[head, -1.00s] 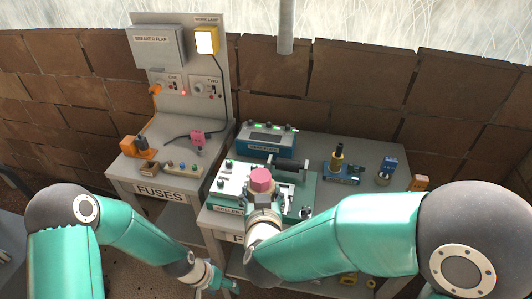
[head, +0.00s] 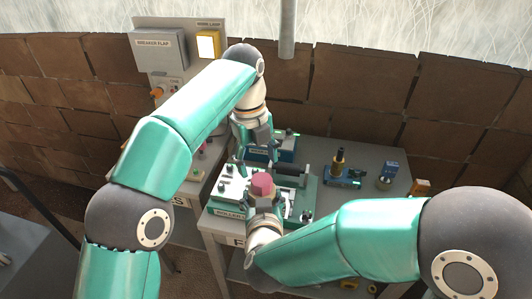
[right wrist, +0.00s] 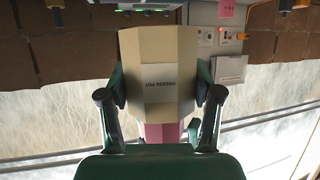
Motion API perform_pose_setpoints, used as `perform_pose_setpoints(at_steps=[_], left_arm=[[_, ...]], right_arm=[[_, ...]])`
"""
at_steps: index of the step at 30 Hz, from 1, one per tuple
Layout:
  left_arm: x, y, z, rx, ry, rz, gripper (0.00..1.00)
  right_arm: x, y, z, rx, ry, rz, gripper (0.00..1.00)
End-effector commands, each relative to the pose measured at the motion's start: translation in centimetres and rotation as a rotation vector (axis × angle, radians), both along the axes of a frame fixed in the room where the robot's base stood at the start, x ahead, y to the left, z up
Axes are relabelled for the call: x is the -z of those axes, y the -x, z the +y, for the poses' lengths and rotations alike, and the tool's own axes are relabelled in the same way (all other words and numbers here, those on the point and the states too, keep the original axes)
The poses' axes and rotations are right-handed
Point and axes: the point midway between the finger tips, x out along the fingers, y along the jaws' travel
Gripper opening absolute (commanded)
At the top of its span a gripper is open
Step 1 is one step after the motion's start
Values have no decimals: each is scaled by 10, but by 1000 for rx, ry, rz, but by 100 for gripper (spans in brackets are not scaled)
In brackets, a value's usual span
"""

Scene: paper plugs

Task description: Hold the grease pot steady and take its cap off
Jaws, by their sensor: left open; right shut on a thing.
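The grease pot (right wrist: 158,50) is a cream faceted pot with a label that appears upside down in the right wrist view. Its pink cap (head: 261,184) is on top in the head view and shows at the pot's lower edge in the right wrist view (right wrist: 160,132). My right gripper (head: 265,201) is shut on the pot's sides and holds it upright above the front of the bench. My left gripper (head: 257,158) is open and empty, pointing down just above and behind the cap, apart from it. The pot's body is mostly hidden by my right gripper in the head view.
A teal-framed roller fixture (head: 230,195) lies beneath the pot. A blue device (head: 285,150) stands behind it, and a blue stand with a yellow-black tool (head: 340,170) to its right.

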Motion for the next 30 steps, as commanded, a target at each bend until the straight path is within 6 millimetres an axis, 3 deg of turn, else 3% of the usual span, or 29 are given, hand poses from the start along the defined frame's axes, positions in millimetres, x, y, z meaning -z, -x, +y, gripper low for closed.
perform_pose_setpoints(at_steps=[4,11,20,30], left_arm=[[-31,20,-14,239,-58,-12,69],[-44,32,-19,377,-91,-8,69],[-21,33,-17,379,-92,-4,69],[24,32,-18,378,-92,-6,69]], right_arm=[[-1,0,0,0,0,-1,0],[-1,0,0,0,0,-1,0],[-1,0,0,0,0,-1,0],[-2,0,0,0,-1,-5,0]])
